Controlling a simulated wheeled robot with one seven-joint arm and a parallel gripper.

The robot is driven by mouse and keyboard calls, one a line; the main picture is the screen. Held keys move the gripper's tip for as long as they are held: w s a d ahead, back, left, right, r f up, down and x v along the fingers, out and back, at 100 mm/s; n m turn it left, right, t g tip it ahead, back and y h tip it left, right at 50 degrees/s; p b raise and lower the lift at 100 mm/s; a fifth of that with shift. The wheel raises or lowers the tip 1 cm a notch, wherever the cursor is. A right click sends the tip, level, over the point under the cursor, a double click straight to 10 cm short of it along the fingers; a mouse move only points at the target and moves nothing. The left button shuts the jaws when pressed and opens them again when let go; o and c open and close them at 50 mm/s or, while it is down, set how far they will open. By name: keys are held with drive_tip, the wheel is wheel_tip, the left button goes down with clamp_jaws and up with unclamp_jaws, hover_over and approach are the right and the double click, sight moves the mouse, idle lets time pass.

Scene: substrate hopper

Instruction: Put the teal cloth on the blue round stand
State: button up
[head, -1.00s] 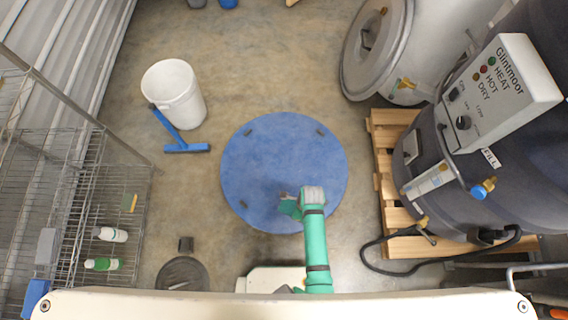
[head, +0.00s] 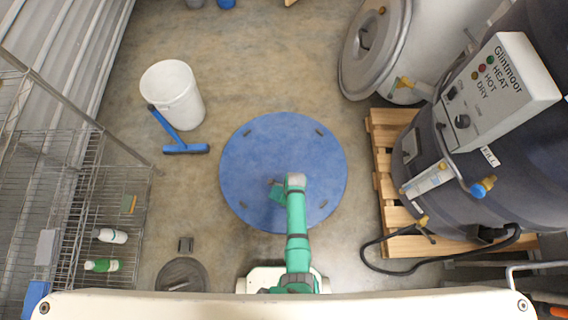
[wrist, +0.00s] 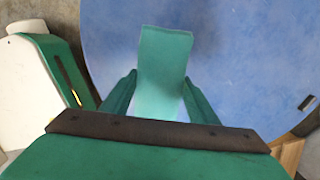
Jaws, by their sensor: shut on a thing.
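The blue round stand (head: 270,150) lies on the floor in the middle of the head view, its top clear. It also fills much of the wrist view (wrist: 250,60). My gripper (head: 276,190) is over the front part of the stand. In the wrist view, my gripper (wrist: 158,98) is shut on the teal cloth (wrist: 163,55), a folded strip standing out between the two fingers. The cloth's lower end is hidden behind the wrist plate. How high the cloth is above the stand I cannot tell.
A white bucket (head: 173,94) and a blue squeegee (head: 180,130) are at the left. Wire shelving (head: 100,210) holds bottles. A dark machine (head: 480,170) on a wooden pallet (head: 392,150) stands at the right, with a black hose on the floor.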

drive_tip(key=shift+w+a+f, duration=0.35)
drive_tip(key=shift+f, duration=0.15)
drive_tip(key=shift+w+f, duration=0.45)
drive_tip(key=shift+f, duration=0.2)
drive_tip(key=shift+w+a+f, duration=0.35)
drive_tip(key=shift+w+f, duration=0.05)
drive_tip(key=shift+s+d+f, duration=0.1)
drive_tip(key=shift+f, duration=1.45)
drive_tip(key=shift+f, duration=0.1)
drive_tip(key=o, duration=1.1)
drive_tip(key=shift+o, duration=0.2)
